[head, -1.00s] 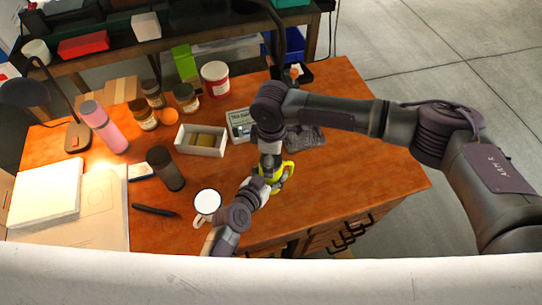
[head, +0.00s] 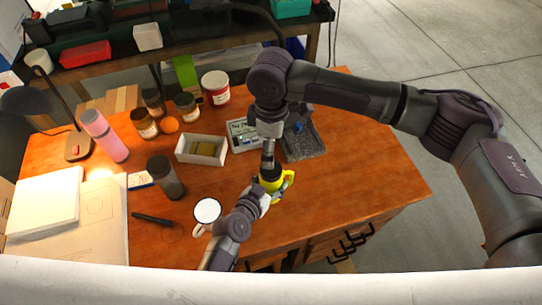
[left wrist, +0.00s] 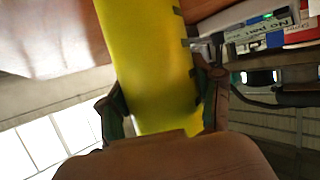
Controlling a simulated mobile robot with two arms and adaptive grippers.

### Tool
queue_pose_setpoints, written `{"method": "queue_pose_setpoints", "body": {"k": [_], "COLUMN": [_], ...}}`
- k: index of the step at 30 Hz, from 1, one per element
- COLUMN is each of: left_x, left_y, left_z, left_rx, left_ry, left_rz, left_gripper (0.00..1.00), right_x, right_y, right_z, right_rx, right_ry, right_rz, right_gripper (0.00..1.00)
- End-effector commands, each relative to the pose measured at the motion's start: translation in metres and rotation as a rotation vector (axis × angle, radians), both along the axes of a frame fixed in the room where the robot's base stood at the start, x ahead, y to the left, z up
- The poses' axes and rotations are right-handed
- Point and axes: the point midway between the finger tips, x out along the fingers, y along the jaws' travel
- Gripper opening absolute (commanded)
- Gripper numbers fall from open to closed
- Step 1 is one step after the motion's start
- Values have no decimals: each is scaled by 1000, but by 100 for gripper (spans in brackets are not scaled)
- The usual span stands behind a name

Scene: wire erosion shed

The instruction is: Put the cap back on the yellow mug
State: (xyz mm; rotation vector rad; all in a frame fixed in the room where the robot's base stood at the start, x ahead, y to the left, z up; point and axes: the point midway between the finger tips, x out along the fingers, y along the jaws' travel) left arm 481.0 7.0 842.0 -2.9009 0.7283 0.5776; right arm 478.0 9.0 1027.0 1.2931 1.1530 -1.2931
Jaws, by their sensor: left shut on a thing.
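The yellow mug (head: 277,186) is near the front of the wooden table, its handle on the right in the head view. My left gripper (head: 264,193) is shut on its side; in the left wrist view the yellow wall (left wrist: 150,60) fills the space between the fingers (left wrist: 163,105). My right gripper (head: 268,160) points down right above the mug's top. A dark round part, which looks like the cap (head: 270,174), shows at the mug's top under the right fingers. I cannot tell whether it is seated or still held, as the fingers are small and dark.
A white mug (head: 207,211) and a dark tumbler (head: 166,180) stand to the left. A white open box (head: 201,150) and a dark grey tray (head: 302,145) lie behind. The table's right side (head: 370,165) is clear.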

Motion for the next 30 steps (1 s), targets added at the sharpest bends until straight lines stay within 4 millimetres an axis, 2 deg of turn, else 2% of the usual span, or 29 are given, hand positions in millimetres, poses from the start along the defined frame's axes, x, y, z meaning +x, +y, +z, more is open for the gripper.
{"method": "queue_pose_setpoints", "body": {"k": [3,6,15,16,20,21,30], "left_x": [0,0,0,0,0,0,-1], "left_y": [0,0,0,0,0,0,0], "left_z": [0,0,0,0,0,0,0], "left_rx": [0,0,0,0,0,0,0], "left_ry": [0,0,0,0,0,0,0], "left_rz": [0,0,0,0,0,0,0], "left_gripper": [0,0,0,70,92,94,94], "right_x": [0,0,0,0,0,0,0], "right_y": [0,0,0,0,0,0,0], "right_z": [14,21,22,22,22,22,22], "right_rx": [0,0,0,0,0,0,0], "right_ry": [-1,0,0,0,0,0,0], "right_rz": [0,1,0,0,0,0,0], "right_gripper": [91,91,91,91,91,91,91]}}
